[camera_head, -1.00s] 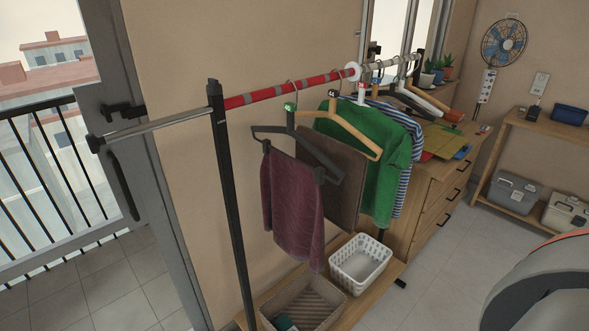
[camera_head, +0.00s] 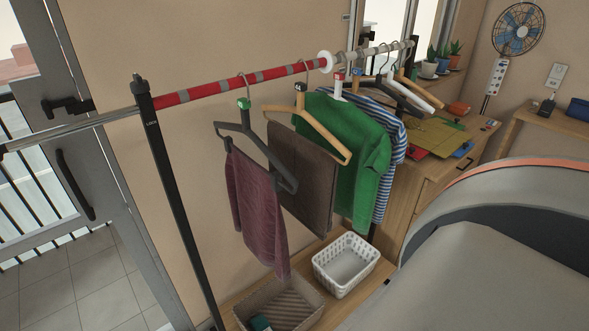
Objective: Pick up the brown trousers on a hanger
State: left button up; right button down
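The brown trousers (camera_head: 304,183) hang folded over a wooden hanger (camera_head: 318,129) on the rack's red-striped rail (camera_head: 225,85). They hang between a maroon cloth (camera_head: 259,212) on a dark grey hanger (camera_head: 246,141) with a green tag and a green shirt (camera_head: 362,172). Neither gripper shows in the head view. A large grey rounded part of mine fills the lower right.
A white basket (camera_head: 323,263) and a grey-beige basket (camera_head: 316,300) stand on the low wooden shelf under the clothes. A black post (camera_head: 181,205) holds the rail at left. A wooden dresser (camera_head: 405,190) stands behind the clothes. Tiled floor shows at lower left.

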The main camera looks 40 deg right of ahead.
aim_at(315, 169)
jog(key=k+l+u, duration=0.2)
jog(key=l, duration=0.25)
jog(key=l+u, duration=0.15)
jog(key=l, duration=0.35)
jog(key=k+l, duration=0.1)
jog(key=l, duration=0.3)
jog(key=k+l+u, duration=0.1)
jog(key=l, duration=0.25)
jog(key=k+l, duration=0.15)
jog(key=l, duration=0.25)
jog(key=k+l+u, duration=0.1)
jog(key=l, duration=0.25)
jog(key=k+l, duration=0.1)
jog(key=l, duration=0.25)
jog(key=u, duration=0.05)
